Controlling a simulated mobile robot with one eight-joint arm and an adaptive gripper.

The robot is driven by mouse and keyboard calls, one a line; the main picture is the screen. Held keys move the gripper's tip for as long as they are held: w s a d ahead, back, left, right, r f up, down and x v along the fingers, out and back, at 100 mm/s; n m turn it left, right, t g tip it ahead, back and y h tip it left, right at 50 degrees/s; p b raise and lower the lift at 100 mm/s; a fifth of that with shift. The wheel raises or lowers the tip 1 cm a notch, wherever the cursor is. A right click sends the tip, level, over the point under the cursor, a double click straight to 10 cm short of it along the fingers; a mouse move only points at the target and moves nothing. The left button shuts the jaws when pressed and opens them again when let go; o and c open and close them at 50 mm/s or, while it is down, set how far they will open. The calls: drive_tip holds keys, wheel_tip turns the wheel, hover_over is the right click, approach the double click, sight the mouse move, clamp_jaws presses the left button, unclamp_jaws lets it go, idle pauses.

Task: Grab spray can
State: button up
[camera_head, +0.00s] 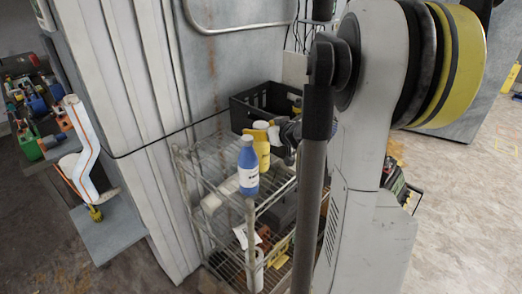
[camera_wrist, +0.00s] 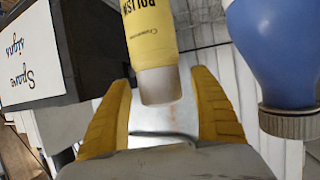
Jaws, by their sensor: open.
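The spray can is yellow with a pale cap (camera_head: 261,148). It stands upright on the wire shelf, just behind a blue bottle (camera_head: 248,170). In the wrist view the can (camera_wrist: 150,28) appears upside down, its pale cap between the tips of my open yellow fingers. My gripper (camera_wrist: 161,78) is not closed on it, and gaps show on both sides of the cap. In the head view my gripper (camera_head: 276,135) is at the can's upper right, partly hidden by my own arm. The can's lower part is partly hidden by the blue bottle.
The blue bottle (camera_wrist: 275,50) is close beside my right finger in the wrist view. A black crate (camera_head: 262,104) sits behind the can, against the wall. The wire shelf rack (camera_head: 190,165) has posts and a lower level with several items. A black-sided box with a sign (camera_wrist: 30,60) shows left.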

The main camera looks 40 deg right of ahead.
drive_tip(key=c, duration=1.5)
drive_tip(key=shift+r, duration=0.15)
